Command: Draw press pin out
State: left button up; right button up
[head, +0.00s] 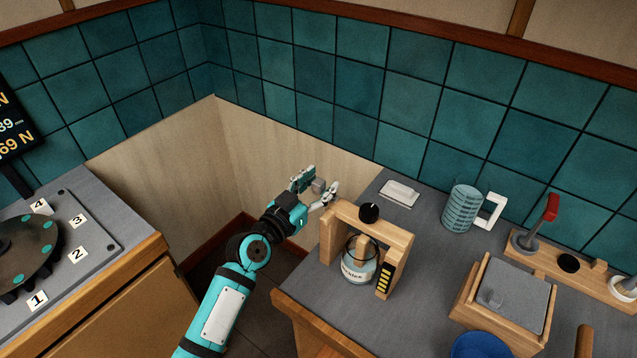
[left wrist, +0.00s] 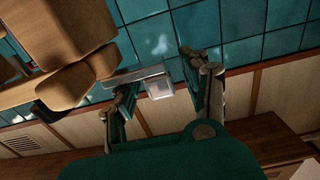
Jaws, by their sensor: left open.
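In the left wrist view, the press wood (left wrist: 62,85) fills the upper left. A grey metal bar with a square block (left wrist: 160,88), which looks like the pin, sticks out beside the wood. My left gripper (head: 318,187) is open at the press's left side. Its fingers (left wrist: 163,88) stand on either side of the grey block; contact cannot be told. My right gripper is not in view.
The counter also holds a white plate (head: 399,194), a teal ribbed mug (head: 463,209), a wooden box with grey lid (head: 511,291), a red-handled lever (head: 550,210) and a blue bowl (head: 480,346). A numbered dial (head: 30,245) stands on the left cabinet. A gap separates the counters.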

pick_arm(q)
jog(key=shift+c, duration=0.3)
grip_shut()
jog(key=shift+w+a+f+b, duration=0.15)
jog(key=shift+w+a+b, duration=0.1)
jog(key=shift+b, duration=0.15)
jog(key=shift+w+a+r+b, duration=0.1)
jog(key=shift+w+a+b, duration=0.3)
jog(key=shift+a, duration=0.2)
jog(key=shift+w+a+r+b, duration=0.1)
jog(key=shift+w+a+b, duration=0.2)
jog(key=shift+a+b, duration=0.2)
